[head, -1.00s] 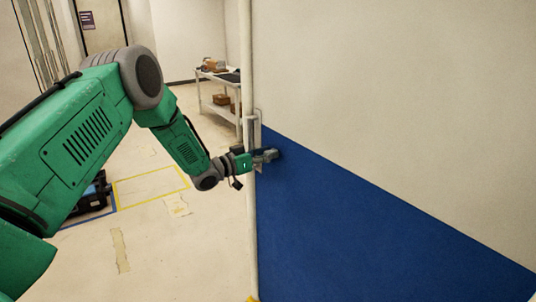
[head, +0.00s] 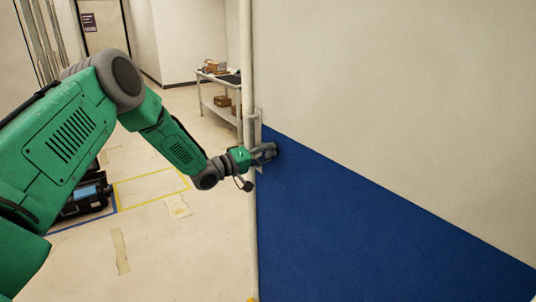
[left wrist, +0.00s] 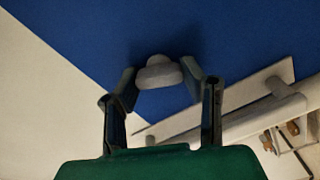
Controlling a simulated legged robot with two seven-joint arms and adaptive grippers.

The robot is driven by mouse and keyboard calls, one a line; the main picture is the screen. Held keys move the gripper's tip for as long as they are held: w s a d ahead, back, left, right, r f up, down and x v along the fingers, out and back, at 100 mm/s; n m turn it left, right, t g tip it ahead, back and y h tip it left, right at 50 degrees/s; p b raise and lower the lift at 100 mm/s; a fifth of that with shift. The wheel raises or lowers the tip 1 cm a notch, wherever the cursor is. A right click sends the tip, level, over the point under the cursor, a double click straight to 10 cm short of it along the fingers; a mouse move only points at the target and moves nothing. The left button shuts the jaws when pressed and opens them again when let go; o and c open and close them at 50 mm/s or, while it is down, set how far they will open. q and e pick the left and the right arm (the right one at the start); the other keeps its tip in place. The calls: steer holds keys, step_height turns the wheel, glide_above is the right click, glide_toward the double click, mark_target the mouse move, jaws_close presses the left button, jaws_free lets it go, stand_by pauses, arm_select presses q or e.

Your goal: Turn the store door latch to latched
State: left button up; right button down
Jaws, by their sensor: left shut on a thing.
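The store door latch shows in the left wrist view as a rounded grey knob (left wrist: 158,72) against a blue surface. My left gripper (left wrist: 160,78) has a finger on each side of the knob and is shut on it. In the head view, my left gripper (head: 268,152) is at the edge of the blue and cream panel, beside the white post. The gripper hides the knob there, and I cannot read the latch's marking or setting. My right gripper is in neither view.
A pale plate (left wrist: 272,84) with a bar lies close beside the gripper. A white post (head: 247,70) runs along the panel's (head: 390,220) edge. A white shelf cart (head: 218,95) with boxes stands behind. The floor to the left has yellow tape (head: 150,190).

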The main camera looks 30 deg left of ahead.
arm_select(q)
steer(key=n, duration=0.2)
steer(key=f+n, duration=0.1)
steer(key=n, duration=0.2)
steer(key=shift+s, duration=0.15)
stand_by(0.4)
steer(key=o, duration=1.2)
steer(key=shift+c, duration=0.2)
steer(key=shift+w+a, duration=0.15)
steer(key=shift+w, duration=0.05)
steer(key=shift+a+r, duration=0.1)
steer(key=shift+r, duration=0.05)
